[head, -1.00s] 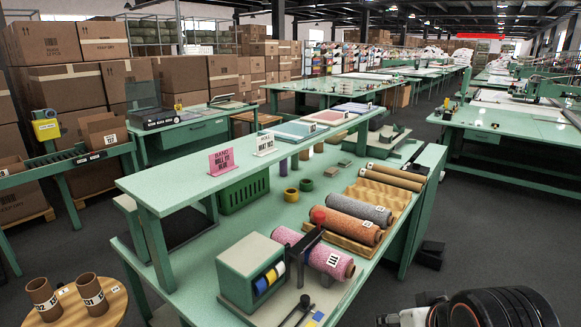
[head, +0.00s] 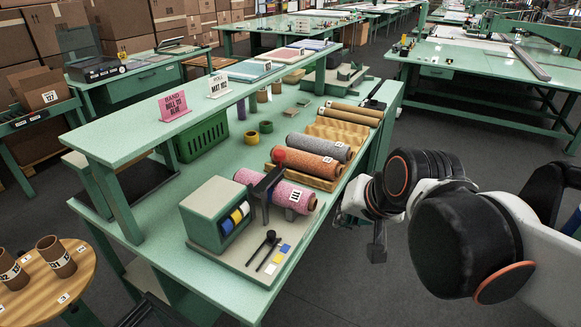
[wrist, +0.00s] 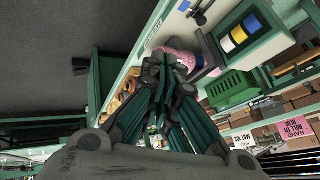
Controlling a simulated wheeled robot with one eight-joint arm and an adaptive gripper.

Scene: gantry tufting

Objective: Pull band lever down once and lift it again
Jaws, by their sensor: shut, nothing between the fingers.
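The banding machine is a pale green box (head: 213,216) with yellow, white and blue band rolls, at the near end of the green bench. Its dark band lever (head: 262,186) points up and away, with a red knob (head: 280,157) at its raised end. A pink roll labelled 111 (head: 300,199) lies under the lever. My gripper (head: 377,250) hangs shut and empty beyond the bench's right edge, apart from the lever. In the wrist view my gripper's dark fingertips (wrist: 170,68) are together, with the pink roll (wrist: 183,60) and band rolls behind them.
Orange (head: 306,163) and grey (head: 319,147) rolls lie in a wooden cradle behind the pink one. A raised green shelf with a pink sign (head: 173,105) runs along the bench's left. Grey floor is open right of the bench. A round wooden stool (head: 55,290) holds tubes.

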